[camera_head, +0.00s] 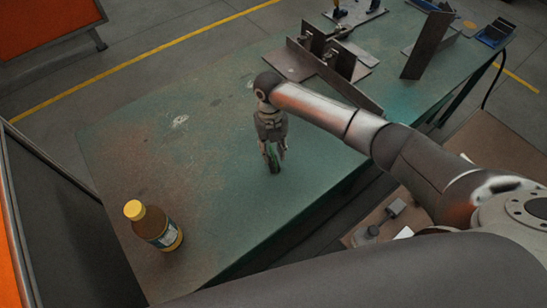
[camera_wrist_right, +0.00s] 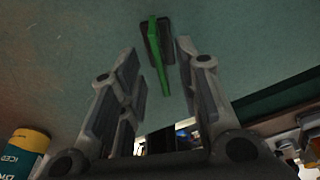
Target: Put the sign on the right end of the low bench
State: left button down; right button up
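The sign looks like a thin green plate on a dark base (camera_wrist_right: 160,45), standing on the green table (camera_head: 215,190). In the head view only a green sliver of the sign (camera_head: 273,160) shows at my right gripper (camera_head: 274,158). In the right wrist view, my right gripper (camera_wrist_right: 160,85) is open, its fingers on either side of the sign's near edge, with gaps on both sides. A lower brown surface (camera_head: 490,140), possibly the low bench, lies at the right, partly hidden by my right arm. My left gripper is not in view.
A bottle with a yellow cap (camera_head: 152,226) stands at the table's near left; it also shows in the wrist view (camera_wrist_right: 25,150). Metal plates and a fixture (camera_head: 325,60) stand at the far end. Small items (camera_head: 395,208) lie on the lower surface. The table's left middle is clear.

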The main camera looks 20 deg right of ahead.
aim_at(273, 160)
jog(key=shift+s+f, duration=0.15)
jog(key=shift+f, duration=0.55)
jog(key=shift+s+f, duration=0.1)
jog(key=shift+f, duration=0.55)
grip_shut()
jog(key=shift+r, duration=0.1)
